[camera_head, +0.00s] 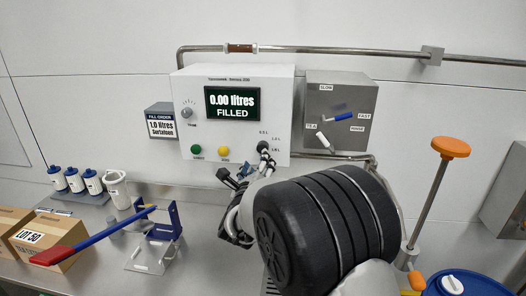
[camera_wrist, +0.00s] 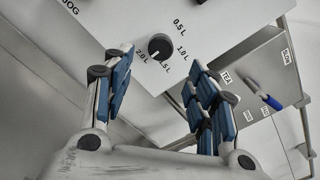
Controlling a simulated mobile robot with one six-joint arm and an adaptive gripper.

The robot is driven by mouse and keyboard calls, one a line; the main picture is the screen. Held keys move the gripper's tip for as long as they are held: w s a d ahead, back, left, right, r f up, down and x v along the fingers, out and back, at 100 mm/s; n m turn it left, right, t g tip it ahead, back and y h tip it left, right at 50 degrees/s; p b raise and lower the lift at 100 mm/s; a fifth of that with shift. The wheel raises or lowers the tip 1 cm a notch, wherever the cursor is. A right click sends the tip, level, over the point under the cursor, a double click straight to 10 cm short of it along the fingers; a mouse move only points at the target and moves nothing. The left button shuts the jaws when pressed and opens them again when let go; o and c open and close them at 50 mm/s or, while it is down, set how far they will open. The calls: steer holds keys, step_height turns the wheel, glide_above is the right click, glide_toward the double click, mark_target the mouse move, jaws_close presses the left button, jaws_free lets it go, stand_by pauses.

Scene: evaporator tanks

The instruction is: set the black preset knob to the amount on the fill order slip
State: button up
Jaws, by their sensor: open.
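In the head view the knob (camera_head: 263,147) is partly hidden by my gripper (camera_head: 246,166). The fill order slip (camera_head: 161,127) reads 1.0 litres. My gripper (camera_wrist: 160,66) is open and empty, its blue-padded fingers apart either side of the knob's line, and it does not appear to touch the knob.
The display (camera_head: 232,103) reads 0.00 litres, FILLED. Green (camera_head: 195,150) and yellow (camera_head: 223,151) buttons sit low on the panel. A grey valve box (camera_head: 340,100) with two handles stands close at right, with pipes around it. A blue stand (camera_head: 160,225) is on the bench below.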

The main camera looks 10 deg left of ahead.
mark_target(262, 149)
steer(key=w, duration=1)
steer(key=shift+d, duration=0.2)
steer(key=shift+c, duration=0.4)
steer(key=shift+b, duration=0.3)
steer(key=c, duration=1)
